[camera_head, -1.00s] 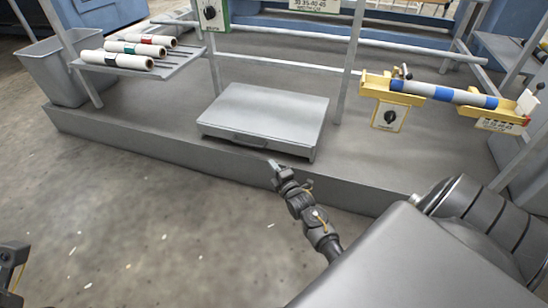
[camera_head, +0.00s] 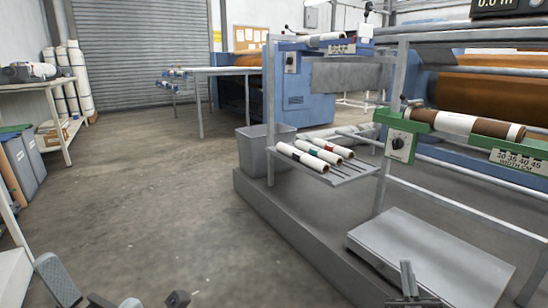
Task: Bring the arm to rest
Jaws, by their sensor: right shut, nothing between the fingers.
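My right gripper (camera_head: 407,280) shows at the bottom edge, right of the middle. Its fingers are together and empty, pointing up in front of the grey flat box on the platform. Most of my right arm is out of the picture. Dark and grey parts at the bottom left look like my left arm. The frame cuts them off, and I cannot make out the left jaws.
A grey platform (camera_head: 262,205) bears the grey flat box (camera_head: 440,262) and a rack (camera_head: 345,176) with several white rolls. A grey bin (camera_head: 258,150) stands behind the rack. A green holder (camera_head: 470,140) with a brown-and-white roll is at right. The floor at left is open.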

